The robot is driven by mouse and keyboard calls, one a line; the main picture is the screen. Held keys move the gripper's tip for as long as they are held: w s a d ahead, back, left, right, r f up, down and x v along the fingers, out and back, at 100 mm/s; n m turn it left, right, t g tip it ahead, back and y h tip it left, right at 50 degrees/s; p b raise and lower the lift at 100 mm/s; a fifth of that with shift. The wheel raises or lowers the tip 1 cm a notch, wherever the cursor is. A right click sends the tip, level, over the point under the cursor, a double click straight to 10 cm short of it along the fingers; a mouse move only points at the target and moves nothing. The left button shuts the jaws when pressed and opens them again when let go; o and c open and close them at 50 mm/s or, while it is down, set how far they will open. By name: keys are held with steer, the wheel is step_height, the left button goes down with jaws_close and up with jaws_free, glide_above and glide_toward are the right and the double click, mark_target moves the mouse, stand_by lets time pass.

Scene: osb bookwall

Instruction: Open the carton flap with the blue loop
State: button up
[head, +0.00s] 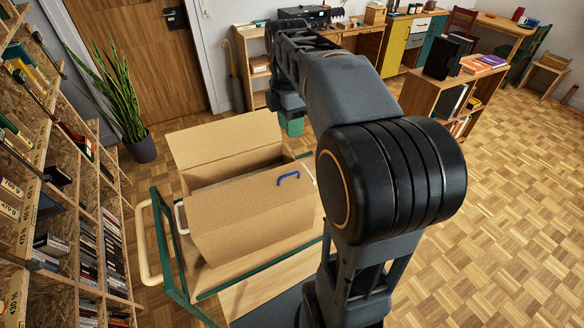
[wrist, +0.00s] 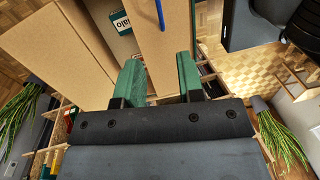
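The brown cardboard carton (head: 235,232) stands on a cart at centre left in the head view. Its far flap (head: 228,138) stands up and leans back, leaving a dark gap. The near flap (head: 250,190) slopes over part of the opening and carries the blue loop (head: 289,175) near its right end. In the wrist view the blue loop (wrist: 160,14) shows at the top, beyond the fingertips. My gripper (wrist: 159,78) has two green fingers, apart with nothing between them. In the head view my gripper (head: 292,125) is beyond the carton's right end, partly hidden by my arm.
The cart has a green frame (head: 172,262) and a cream handle (head: 143,245). Bookshelves (head: 70,220) line the left side, and a potted plant (head: 143,148) stands behind. A low bookcase (head: 425,97) stands right. Parquet floor at right is clear.

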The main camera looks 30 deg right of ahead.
mark_target(293, 173)
steer(key=f, duration=0.9)
steer(key=s+f, duration=0.1)
steer(key=f, duration=0.3)
steer(key=shift+f, duration=0.15)
jaws_close()
steer(key=shift+a, duration=0.1)
